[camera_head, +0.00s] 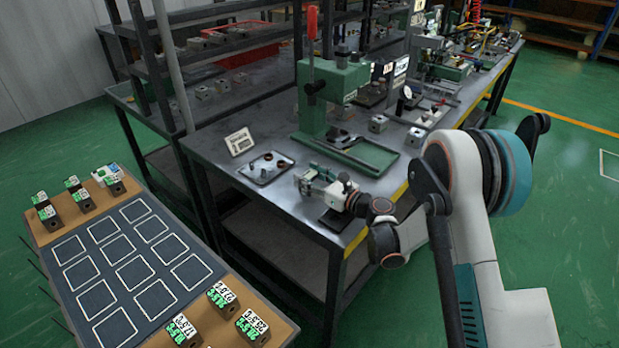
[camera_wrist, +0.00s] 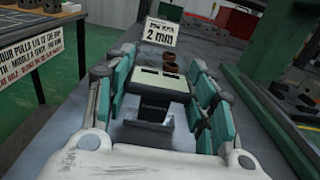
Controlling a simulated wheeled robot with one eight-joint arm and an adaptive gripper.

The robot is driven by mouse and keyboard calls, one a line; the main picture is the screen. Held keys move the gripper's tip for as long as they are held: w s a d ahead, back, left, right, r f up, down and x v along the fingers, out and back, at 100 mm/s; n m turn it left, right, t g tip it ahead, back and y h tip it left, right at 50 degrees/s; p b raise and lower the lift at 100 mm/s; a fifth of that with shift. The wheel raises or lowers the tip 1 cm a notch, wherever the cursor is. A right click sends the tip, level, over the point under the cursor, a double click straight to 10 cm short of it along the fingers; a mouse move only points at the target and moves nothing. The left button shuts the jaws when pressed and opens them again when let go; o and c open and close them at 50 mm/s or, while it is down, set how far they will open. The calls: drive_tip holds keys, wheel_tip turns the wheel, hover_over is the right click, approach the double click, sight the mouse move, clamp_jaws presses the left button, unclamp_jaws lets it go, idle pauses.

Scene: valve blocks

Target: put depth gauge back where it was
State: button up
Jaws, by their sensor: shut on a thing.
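My gripper (camera_wrist: 158,88) is shut on a pale block-shaped thing with dark slots on top (camera_wrist: 161,78), which I take to be the depth gauge. Its dark lower part shows between the teal fingers in the wrist view. In the head view my gripper (camera_head: 318,180) is low over the near corner of the metal workbench (camera_head: 222,170), right of the small tray. The held thing is mostly hidden by the fingers there. I cannot tell whether it touches the bench top.
A small tray (camera_head: 252,173) with dark rings lies left of my gripper, and a white sign (camera_head: 239,141) stands behind it. A green press (camera_head: 330,95) stands close behind. A board with outlined squares and labelled blocks (camera_head: 125,250) is at the left.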

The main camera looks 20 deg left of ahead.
drive_tip(key=shift+s+f, duration=0.1)
drive_tip(key=shift+f, duration=0.1)
drive_tip(key=shift+s+d+f, duration=0.1)
drive_tip(key=shift+s+f, duration=0.05)
drive_tip(key=shift+f, duration=0.15)
drive_tip(key=o, duration=1.2)
drive_tip(key=shift+f, duration=0.1)
drive_tip(key=shift+o, duration=0.2)
drive_tip(key=shift+r, duration=0.3)
drive_tip(key=v, duration=0.4)
drive_tip(key=p+v, duration=0.1)
drive_tip(key=v, duration=0.2)
drive_tip(key=p+v, duration=0.1)
drive_tip(key=v, duration=0.3)
drive_tip(key=shift+d+r, duration=0.3)
drive_tip(key=shift+d, duration=0.15)
drive_tip(key=shift+r, duration=0.1)
